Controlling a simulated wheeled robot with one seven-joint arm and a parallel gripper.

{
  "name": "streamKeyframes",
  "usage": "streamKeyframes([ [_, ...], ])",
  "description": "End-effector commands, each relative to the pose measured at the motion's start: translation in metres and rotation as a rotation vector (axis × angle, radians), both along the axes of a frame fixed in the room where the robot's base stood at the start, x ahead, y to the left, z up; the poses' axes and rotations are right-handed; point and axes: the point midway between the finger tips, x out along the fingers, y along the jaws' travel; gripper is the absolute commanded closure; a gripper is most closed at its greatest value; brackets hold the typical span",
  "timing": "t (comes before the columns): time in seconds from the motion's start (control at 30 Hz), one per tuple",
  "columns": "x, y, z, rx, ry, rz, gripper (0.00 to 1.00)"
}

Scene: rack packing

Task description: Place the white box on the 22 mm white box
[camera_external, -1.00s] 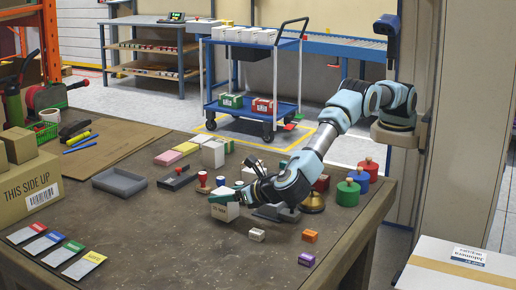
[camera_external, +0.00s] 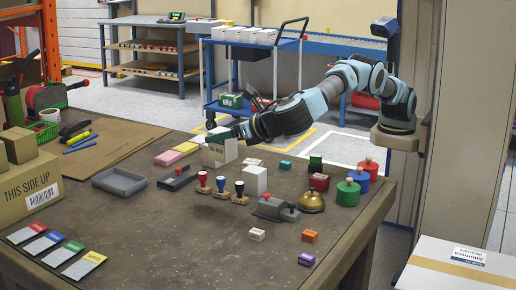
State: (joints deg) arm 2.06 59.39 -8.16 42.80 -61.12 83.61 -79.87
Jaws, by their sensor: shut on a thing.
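My gripper (camera_external: 222,136) is at the back middle of the table, its jaws shut on a white box (camera_external: 216,149) with small dark print on its front. The print is too small to read surely. The held box is in front of or over the place where another white box stands, and largely hides it. I cannot tell whether the two touch.
Stamps (camera_external: 221,187), a grey stapler-like device (camera_external: 272,208) and a brass bell (camera_external: 312,202) stand in front and to the right. A grey tray (camera_external: 119,182) and a black stamp pad (camera_external: 177,181) lie left.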

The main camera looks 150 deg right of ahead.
Motion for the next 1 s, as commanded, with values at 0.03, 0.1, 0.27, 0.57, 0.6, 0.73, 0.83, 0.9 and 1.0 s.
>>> streamKeyframes([
  [0.03,-0.004,-0.008,0.004,-0.001,-0.001,-0.009,1.0],
  [0.1,-0.012,-0.024,0.007,-0.001,-0.001,-0.022,1.0],
  [0.27,-0.05,-0.08,0.013,0.0,0.002,-0.074,1.0],
  [0.57,-0.165,-0.186,0.011,0.001,0.003,-0.189,1.0],
  [0.6,-0.181,-0.195,0.01,0.002,0.002,-0.205,1.0],
  [0.73,-0.229,-0.219,0.006,0.002,0.003,-0.248,1.0],
  [0.83,-0.255,-0.229,0.003,0.001,0.002,-0.271,1.0],
  [0.9,-0.268,-0.233,0.001,0.002,0.0,-0.283,1.0],
  [1.0,-0.279,-0.236,-0.004,0.001,0.002,-0.292,1.0],
])
